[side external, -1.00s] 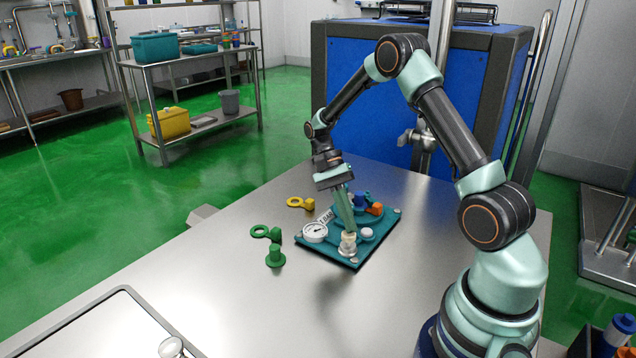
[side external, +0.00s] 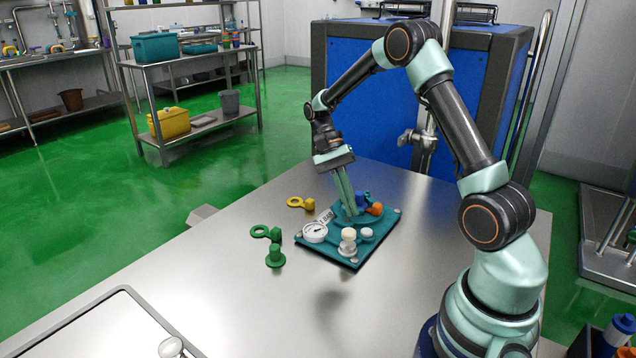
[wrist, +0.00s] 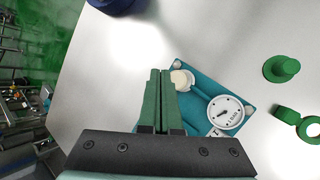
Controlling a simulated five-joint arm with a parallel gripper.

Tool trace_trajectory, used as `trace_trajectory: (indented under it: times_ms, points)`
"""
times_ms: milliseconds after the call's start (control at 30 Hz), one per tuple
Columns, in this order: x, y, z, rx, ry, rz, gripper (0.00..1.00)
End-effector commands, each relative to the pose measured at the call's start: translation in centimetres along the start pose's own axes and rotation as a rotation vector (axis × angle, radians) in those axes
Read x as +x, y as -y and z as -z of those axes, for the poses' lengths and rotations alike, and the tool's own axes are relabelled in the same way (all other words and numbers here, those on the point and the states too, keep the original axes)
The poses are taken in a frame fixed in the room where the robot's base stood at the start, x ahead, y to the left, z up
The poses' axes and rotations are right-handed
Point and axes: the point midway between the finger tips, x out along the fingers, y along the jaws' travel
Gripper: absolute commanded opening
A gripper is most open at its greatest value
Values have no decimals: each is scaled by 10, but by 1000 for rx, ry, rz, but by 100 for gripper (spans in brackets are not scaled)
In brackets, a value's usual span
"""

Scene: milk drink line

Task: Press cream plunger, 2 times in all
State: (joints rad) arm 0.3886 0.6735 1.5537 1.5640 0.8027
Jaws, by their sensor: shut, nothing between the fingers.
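The cream plunger (side external: 348,234) stands upright in a pale collar near the front corner of the teal plate (side external: 338,256). Its round cream top is uncovered in the side view and also shows in the wrist view (wrist: 179,78), just right of the fingertips. My gripper (side external: 353,212) is shut and empty. Its green fingers point down above the plate, apart from the plunger and appearing behind it in the side view. In the wrist view the two fingers (wrist: 160,74) lie side by side and hide part of the plate.
The plate also carries a white dial gauge (side external: 315,232), a white knob (side external: 366,234), a blue part (side external: 361,199) and an orange part (side external: 376,209). Green pieces (side external: 275,256) and a yellow piece (side external: 301,203) lie left of it.

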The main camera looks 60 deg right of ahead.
Motion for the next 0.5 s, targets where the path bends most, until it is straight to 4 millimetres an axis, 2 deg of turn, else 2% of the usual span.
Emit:
trace_trajectory:
  times_ms: [200,500]
  points:
    - [-16,-8,-8,0,-1,2,0]
    - [-20,-11,-10,0,0,0,0]
